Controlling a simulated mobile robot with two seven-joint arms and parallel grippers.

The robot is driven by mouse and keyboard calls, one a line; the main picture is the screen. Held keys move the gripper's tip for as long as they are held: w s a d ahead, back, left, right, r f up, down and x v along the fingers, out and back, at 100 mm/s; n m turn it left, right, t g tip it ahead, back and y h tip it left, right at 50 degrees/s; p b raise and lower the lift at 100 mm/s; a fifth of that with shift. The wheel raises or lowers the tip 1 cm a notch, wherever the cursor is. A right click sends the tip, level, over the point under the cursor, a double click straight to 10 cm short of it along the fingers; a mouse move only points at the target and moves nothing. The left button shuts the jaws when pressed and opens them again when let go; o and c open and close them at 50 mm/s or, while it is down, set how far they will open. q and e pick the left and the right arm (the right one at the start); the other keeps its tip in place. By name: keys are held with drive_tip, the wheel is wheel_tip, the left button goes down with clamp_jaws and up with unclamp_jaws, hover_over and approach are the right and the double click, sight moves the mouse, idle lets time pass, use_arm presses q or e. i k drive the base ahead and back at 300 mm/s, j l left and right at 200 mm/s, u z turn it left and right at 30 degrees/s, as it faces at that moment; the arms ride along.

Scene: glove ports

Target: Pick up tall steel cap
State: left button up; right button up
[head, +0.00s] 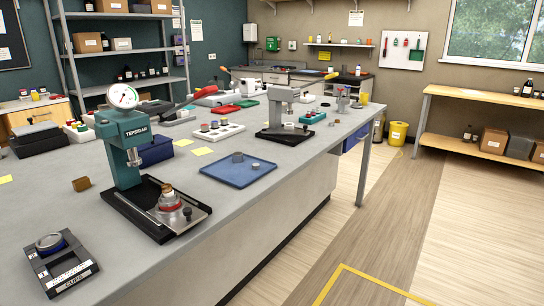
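A blue tray (214,174) lies on the grey bench in the head view. On it stands a grey metal-looking cylinder (237,157), the taller of two pieces there, which looks like the tall steel cap. A smaller, lower grey piece (255,166) sits to its right, apart from it. Another small dark grey knob-like piece (188,213) is on the base of the green press. Neither of my grippers shows in this view.
The green press (128,150) with a dial gauge stands left of the tray. A grey press (283,110) stands behind it. A white rack (209,132) with several round pieces lies behind the tray. A black fixture (62,265) is at front left.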

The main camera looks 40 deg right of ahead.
sight(237, 156)
drive_tip(key=z, duration=0.9)
drive_tip(key=u, duration=0.5)
drive_tip(key=i+l+u, duration=0.1)
drive_tip(key=l+u, duration=0.5)
drive_tip(key=u, duration=0.2)
drive_tip(key=l+u, duration=0.3)
drive_tip(key=l, duration=0.5)
drive_tip(key=l+u, duration=0.35)
drive_tip(key=l, duration=0.5)
drive_tip(key=k+l, duration=0.1)
drive_tip(key=l, duration=0.4)
drive_tip(key=k+l+u, duration=0.1)
drive_tip(key=l, duration=0.45)
drive_tip(key=k+l, duration=0.1)
drive_tip(key=l, duration=0.4)
drive_tip(key=u, duration=0.05)
